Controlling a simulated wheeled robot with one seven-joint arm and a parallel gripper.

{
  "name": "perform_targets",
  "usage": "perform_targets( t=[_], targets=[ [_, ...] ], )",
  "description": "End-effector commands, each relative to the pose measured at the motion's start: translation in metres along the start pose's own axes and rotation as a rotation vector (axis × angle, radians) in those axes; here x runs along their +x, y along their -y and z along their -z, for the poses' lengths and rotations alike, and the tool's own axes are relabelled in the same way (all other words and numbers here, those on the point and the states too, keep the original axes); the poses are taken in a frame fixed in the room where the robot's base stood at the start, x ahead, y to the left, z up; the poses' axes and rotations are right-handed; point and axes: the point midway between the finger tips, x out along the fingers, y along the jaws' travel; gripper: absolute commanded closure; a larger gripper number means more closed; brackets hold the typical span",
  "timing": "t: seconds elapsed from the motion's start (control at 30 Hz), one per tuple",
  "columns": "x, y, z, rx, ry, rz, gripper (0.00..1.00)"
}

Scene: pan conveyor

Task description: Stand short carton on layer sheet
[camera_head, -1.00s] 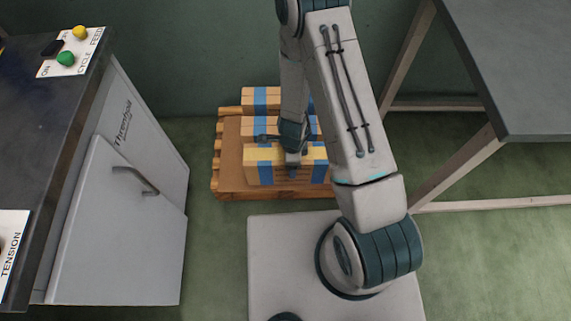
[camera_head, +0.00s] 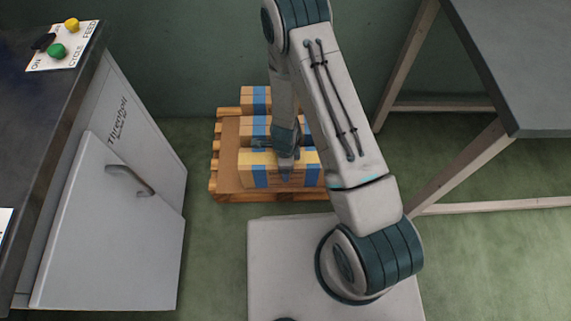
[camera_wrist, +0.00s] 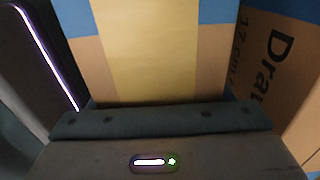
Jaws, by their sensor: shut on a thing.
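A cardboard carton (camera_head: 247,171) with a yellow top strip and blue bands is at the front of the pallet. My gripper (camera_head: 286,174) is shut on it from above. In the wrist view the carton (camera_wrist: 155,45) fills the middle, close against the gripper (camera_wrist: 160,115). The brown layer sheet (camera_head: 228,165) covers the pallet and shows bare along its left side. The carton is upright, over the front of the sheet. Its underside is hidden, so I cannot tell whether it touches the sheet.
Other blue-banded cartons stand behind on the pallet (camera_head: 214,183), including one at the back (camera_head: 256,98). A printed carton (camera_wrist: 275,75) is close at the right in the wrist view. A grey cabinet (camera_head: 120,220) stands left, a table (camera_head: 520,70) right.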

Motion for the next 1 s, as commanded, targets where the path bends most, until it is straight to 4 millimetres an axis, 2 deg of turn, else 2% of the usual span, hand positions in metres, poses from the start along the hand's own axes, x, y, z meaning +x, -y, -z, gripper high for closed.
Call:
perform_targets(
  t=[0.03,0.07,0.1,0.13,0.5,0.57,0.8,1.0],
  targets=[
    [0.003,0.0,0.0,0.0,0.0,0.0,0.71],
    [0.002,0.0,0.0,0.0,0.0,0.0,0.22],
    [0.002,0.0,0.0,0.0,0.0,0.0,0.11],
    [0.002,0.0,0.0,0.0,0.0,0.0,0.06],
    [-0.004,0.0,0.0,0.0,0.0,0.0,0.06],
    [-0.013,0.0,0.0,0.0,0.0,0.001,0.06],
    [-0.066,0.001,0.0,-0.002,-0.001,0.003,0.06],
    [-0.103,0.0,-0.001,-0.002,0.0,0.001,0.06]
  ],
)
